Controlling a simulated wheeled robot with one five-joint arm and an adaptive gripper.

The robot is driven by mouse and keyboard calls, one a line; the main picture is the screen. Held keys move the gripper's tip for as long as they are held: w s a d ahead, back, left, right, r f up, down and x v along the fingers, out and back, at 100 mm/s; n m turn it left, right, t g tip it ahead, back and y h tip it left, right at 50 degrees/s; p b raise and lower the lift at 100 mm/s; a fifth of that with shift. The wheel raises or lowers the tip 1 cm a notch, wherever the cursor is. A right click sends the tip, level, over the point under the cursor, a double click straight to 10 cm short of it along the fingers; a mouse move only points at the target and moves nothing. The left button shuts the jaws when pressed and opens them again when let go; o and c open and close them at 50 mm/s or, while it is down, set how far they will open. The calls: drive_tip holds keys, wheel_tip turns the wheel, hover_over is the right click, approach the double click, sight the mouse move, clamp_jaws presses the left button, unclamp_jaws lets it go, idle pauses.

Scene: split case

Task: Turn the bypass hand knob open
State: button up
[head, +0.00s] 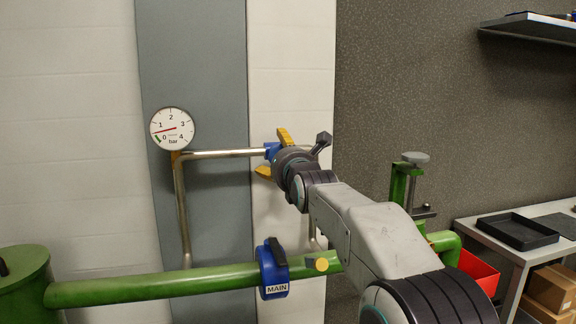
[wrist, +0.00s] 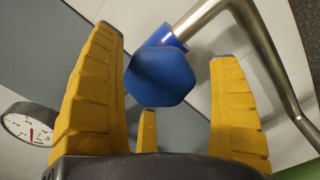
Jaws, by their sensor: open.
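The bypass hand knob is blue and faceted; it shows in the wrist view (wrist: 160,78) on a blue valve body (wrist: 164,38) at the end of a bare metal pipe. In the head view a bit of blue (head: 271,150) shows at the right end of the thin pipe, mostly hidden by my wrist. My gripper (head: 274,154) is open, with its yellow fingers on either side of the knob. In the wrist view the fingers (wrist: 165,50) stand apart from the knob, with visible gaps.
A round pressure gauge (head: 172,128) sits left on the thin pipe (head: 215,154). Below runs a green main pipe (head: 150,286) with a blue MAIN valve (head: 272,268). At right are a green post (head: 398,188), a red bin (head: 477,270) and a table with a black tray (head: 517,231).

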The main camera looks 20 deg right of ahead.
drive_tip(key=s, duration=1.1)
drive_tip(key=shift+s, duration=0.2)
drive_tip(key=s+f+m+g+p, duration=0.2)
drive_tip(key=s+m+g+p, duration=0.3)
drive_tip(key=s+m+p, duration=0.3)
drive_tip(key=s+f+m+g+p, duration=0.3)
drive_tip(key=s+m+p, duration=0.5)
drive_tip(key=s+m, duration=0.4)
drive_tip(key=s+f+m+g+p, duration=0.2)
drive_tip(key=s+m+g+p, duration=0.4)
drive_tip(key=s+m+p, duration=0.3)
drive_tip(key=s+m, duration=0.1)
drive_tip(key=s, duration=0.2)
drive_tip(key=shift+s+f+g, duration=0.25)
drive_tip(key=shift+s+g, duration=0.05)
drive_tip(key=shift+s, duration=0.05)
